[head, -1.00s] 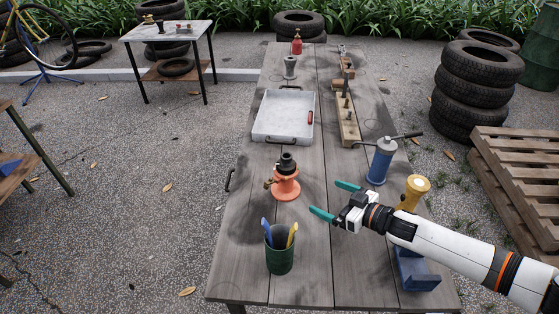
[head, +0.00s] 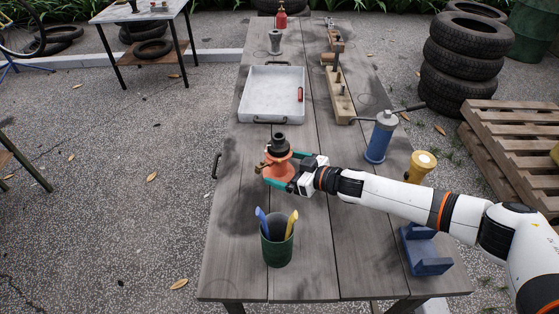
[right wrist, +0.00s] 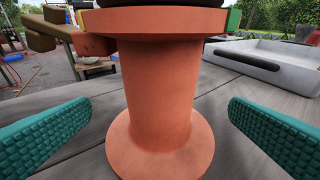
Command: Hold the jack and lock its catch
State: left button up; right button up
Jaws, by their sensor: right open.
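The jack (head: 277,172) is an orange-red body with a flared base and a black top, standing upright on the table. A small brass-coloured part, possibly its catch (head: 260,166), sticks out on its left side. My right gripper (head: 278,169) is open around the jack, one teal finger on the near side and the other partly hidden behind it. In the right wrist view the jack's column (right wrist: 160,95) stands between the two fingers, with a gap on each side. A green patch (right wrist: 234,20) shows on its collar's right edge. My left gripper is not in view.
A green cup (head: 278,246) with blue and yellow handles stands nearer the front edge. A grey tray (head: 246,92), a blue cylinder (head: 379,140), a yellow-topped object (head: 420,165) and a blue block (head: 425,255) are also around. The table left of the cup is bare.

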jog(key=shift+w+a+f, duration=0.2)
jog(key=shift+w+a, duration=0.15)
jog(key=shift+a, duration=0.2)
jog(key=c, duration=1.6)
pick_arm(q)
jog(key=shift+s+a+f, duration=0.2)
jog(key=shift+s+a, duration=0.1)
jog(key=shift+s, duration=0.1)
pick_arm(e)
jog(key=shift+o, duration=0.2)
